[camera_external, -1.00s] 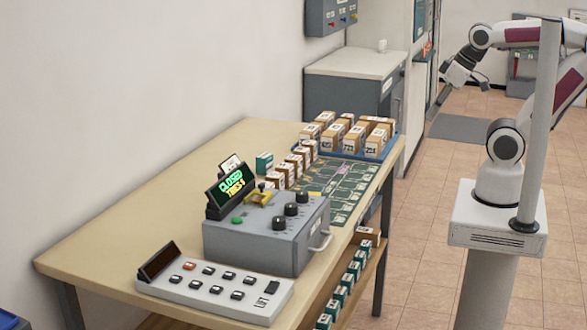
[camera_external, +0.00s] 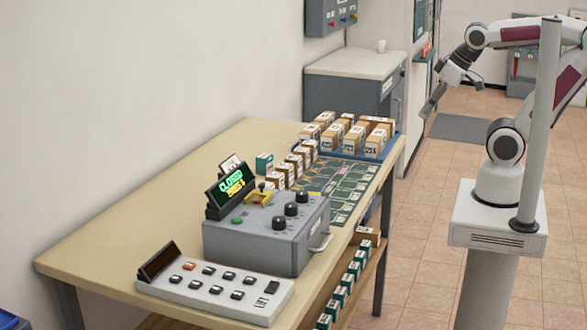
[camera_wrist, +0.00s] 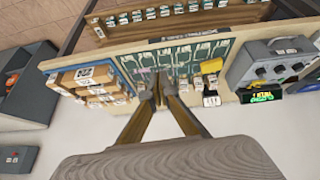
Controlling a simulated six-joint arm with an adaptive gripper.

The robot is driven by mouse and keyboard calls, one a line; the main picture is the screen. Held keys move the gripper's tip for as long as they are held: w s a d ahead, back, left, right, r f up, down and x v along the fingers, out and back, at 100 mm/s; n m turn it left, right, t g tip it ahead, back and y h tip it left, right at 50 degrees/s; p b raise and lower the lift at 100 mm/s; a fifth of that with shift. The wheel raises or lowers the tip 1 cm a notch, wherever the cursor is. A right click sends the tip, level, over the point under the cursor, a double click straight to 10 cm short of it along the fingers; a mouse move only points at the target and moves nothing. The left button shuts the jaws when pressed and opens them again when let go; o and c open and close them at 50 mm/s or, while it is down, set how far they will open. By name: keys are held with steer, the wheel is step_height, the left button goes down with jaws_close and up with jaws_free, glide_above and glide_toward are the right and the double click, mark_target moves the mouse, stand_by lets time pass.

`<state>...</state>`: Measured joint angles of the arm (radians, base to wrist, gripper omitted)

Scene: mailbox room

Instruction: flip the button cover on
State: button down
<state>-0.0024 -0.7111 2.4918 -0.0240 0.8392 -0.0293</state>
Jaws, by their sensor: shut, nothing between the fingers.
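A yellow button cover (camera_external: 258,197) stands at the far edge of the grey control box (camera_external: 262,250), beside the green-lit display. I cannot tell exactly how far it is tilted. My gripper (camera_external: 432,102) is shut and empty, hanging in the air beyond the table's far right corner, well away from the cover. In the wrist view its fingertips (camera_wrist: 157,88) are close together in front of the green mat. The button beneath the cover is not clearly visible.
Several brown parcels (camera_external: 375,140) stand in a blue tray at the table's far end. The display (camera_external: 232,187) reads CLOSED. A keypad panel (camera_external: 215,287) lies at the near end. The left strip of the table (camera_external: 150,200) is clear.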

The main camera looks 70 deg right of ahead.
steer(key=w+a+n+t+y, duration=0.15)
steer(key=w+n, duration=0.25)
steer(key=w, duration=0.6)
steer(key=w+a+f+n+t, duration=0.15)
steer(key=w+n, duration=0.25)
steer(key=w, duration=0.5)
steer(key=w+a+r+n+t+y, duration=0.1)
steer(key=w+a+n+t, duration=0.25)
steer(key=w, duration=0.65)
steer(key=n+g+y, duration=0.3)
steer(key=n+y, duration=1)
steer(key=n, duration=0.2)
glide_toward(274, 199)
steer(key=w+d+r, duration=0.2)
steer(key=w+r, duration=0.1)
steer(key=r, duration=0.1)
steer(key=shift+s+a+f+n+g+y, duration=0.25)
steer(key=shift+s+a+g+y, duration=0.1)
steer(key=shift+s+y, duration=0.15)
steer(key=shift+s+a+f+n+g+y, duration=0.2)
steer(key=shift+s+a+f+y, duration=0.15)
steer(key=shift+s, duration=0.1)
steer(key=shift+a+r, duration=0.1)
steer(key=shift+x, duration=4.9)
